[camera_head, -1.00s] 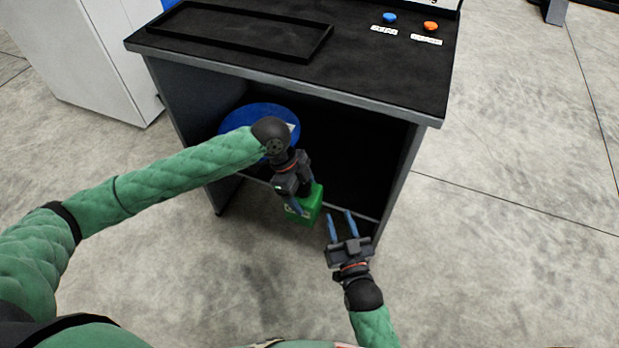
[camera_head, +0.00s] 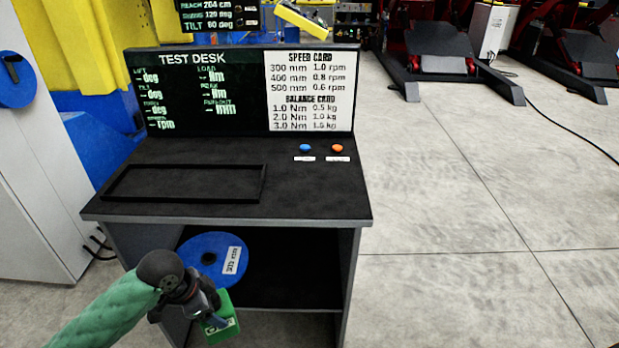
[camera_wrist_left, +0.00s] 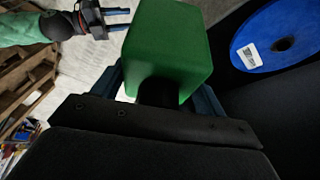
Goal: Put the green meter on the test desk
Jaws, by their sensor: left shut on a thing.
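The green meter (camera_head: 220,318) is a green box with a pale label, low in front of the test desk's open shelf. My left gripper (camera_head: 212,322) is shut on it. In the left wrist view the green meter (camera_wrist_left: 168,45) sits between the fingers, with a dark part of it near the palm. The test desk (camera_head: 310,190) has a dark top with a black rimmed tray frame (camera_head: 262,185) on its left half. My right gripper (camera_wrist_left: 104,20) shows only in the left wrist view, its two fingers apart and nothing between them.
A blue disc (camera_head: 232,268) with a white label stands in the desk's shelf, close to the meter. Blue (camera_head: 306,147) and orange (camera_head: 337,147) buttons are at the desk's back right. A display panel (camera_head: 180,95) rises behind. The desk's front right top is clear.

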